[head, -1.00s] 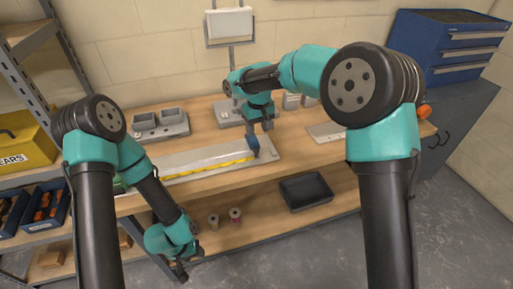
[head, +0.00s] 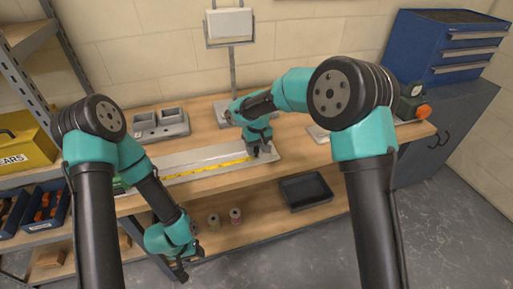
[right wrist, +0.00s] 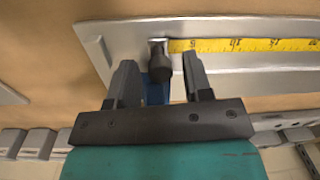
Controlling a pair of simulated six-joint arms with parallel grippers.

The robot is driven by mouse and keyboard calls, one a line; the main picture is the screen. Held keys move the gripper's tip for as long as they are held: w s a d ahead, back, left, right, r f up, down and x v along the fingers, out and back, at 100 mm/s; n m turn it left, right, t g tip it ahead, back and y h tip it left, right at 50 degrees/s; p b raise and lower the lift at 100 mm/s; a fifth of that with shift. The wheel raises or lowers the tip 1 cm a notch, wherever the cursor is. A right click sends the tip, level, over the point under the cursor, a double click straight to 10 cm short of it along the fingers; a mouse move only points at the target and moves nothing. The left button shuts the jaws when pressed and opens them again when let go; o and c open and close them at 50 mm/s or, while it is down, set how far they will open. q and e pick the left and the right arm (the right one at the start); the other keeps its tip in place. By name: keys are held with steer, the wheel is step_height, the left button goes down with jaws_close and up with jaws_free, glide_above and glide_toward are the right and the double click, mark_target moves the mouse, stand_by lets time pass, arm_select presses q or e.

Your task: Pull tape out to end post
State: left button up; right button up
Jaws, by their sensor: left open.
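A yellow tape (head: 210,168) lies stretched along a long pale metal plate (head: 203,154) on the bench. Its right end reaches a dark upright post (right wrist: 158,62) near the plate's end; the tape (right wrist: 250,44) also shows in the right wrist view. A blue part (right wrist: 156,92) adjoins the post. My right gripper (right wrist: 158,78) is open, one finger on each side of the blue part, with a clear gap on the right; in the head view (head: 262,150) it hides most of the post. My left gripper (head: 181,272) is open and empty, low before the bench. The tape's left end is hidden.
A grey double tub (head: 160,122) stands at the back left of the bench. A black tray (head: 306,191) and two spools (head: 235,217) sit on the lower shelf. A device with an orange knob (head: 422,111) is at the bench's right end. The left arm covers the plate's left part.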

mark_target(267, 155)
jaws_close()
steer(key=shift+w+d, duration=0.25)
steer(key=shift+d, duration=0.5)
steer(key=shift+w+d, duration=0.2)
steer(key=shift+d, duration=0.5)
steer(key=shift+w+d, duration=0.25)
steer(key=shift+d, duration=0.5)
steer(key=shift+o, duration=0.6)
jaws_free()
steer(key=shift+r, duration=0.1)
step_height(267, 155, up, 17)
steer(key=shift+w+d+r, duration=0.15)
steer(key=shift+d, duration=0.15)
